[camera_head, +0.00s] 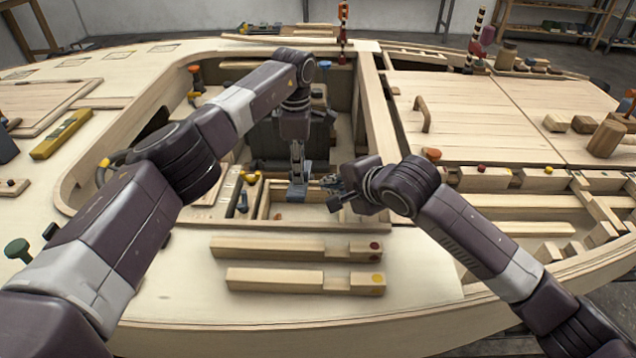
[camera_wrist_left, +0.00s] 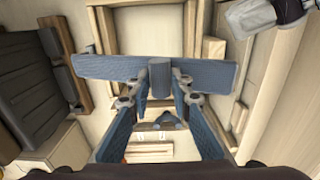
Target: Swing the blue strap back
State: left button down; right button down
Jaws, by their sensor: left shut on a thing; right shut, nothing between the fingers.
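A blue-grey bar, which looks like the blue strap (camera_wrist_left: 105,67), runs crosswise in front of my left fingers in the left wrist view. A short blue round piece (camera_wrist_left: 160,80) sits at its middle. My left gripper (camera_wrist_left: 160,92) is shut on the strap there. In the head view my left gripper (camera_head: 297,172) points down into the open well, with a blue-grey piece (camera_head: 297,192) at its tips. How the strap is fixed is hidden. My right gripper (camera_head: 340,190) is shut and empty, just right of the left one, over the well's front edge.
A dark seat-like block (camera_head: 285,135) stands in the well behind my left gripper. Two notched wooden bars (camera_head: 270,280) lie on the front deck. A wooden handle (camera_head: 422,113) stands on the right panel. A yellow level (camera_head: 62,133) lies on the left deck.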

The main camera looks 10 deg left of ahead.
aim_at(312, 178)
pick_arm(q)
jog(key=shift+w+a+f, duration=0.15)
jog(key=shift+w+a, duration=0.05)
jog(key=shift+a, duration=0.05)
pick_arm(e)
jog(key=x, duration=0.6)
jog(key=shift+w+a+r+g, duration=0.1)
jog(key=shift+w+r+g, duration=0.2)
jog(key=shift+w+r, duration=0.25)
jog(key=shift+s, duration=0.1)
pick_arm(q)
jog(key=c, duration=2)
grip_release()
jog(key=shift+o, duration=1.3)
jog(key=shift+w+f, duration=0.25)
jog(key=shift+w, duration=0.05)
jog(key=shift+s+r, duration=0.1)
pick_arm(e)
jog(key=shift+w+f, duration=0.15)
jog(key=shift+w, duration=0.1)
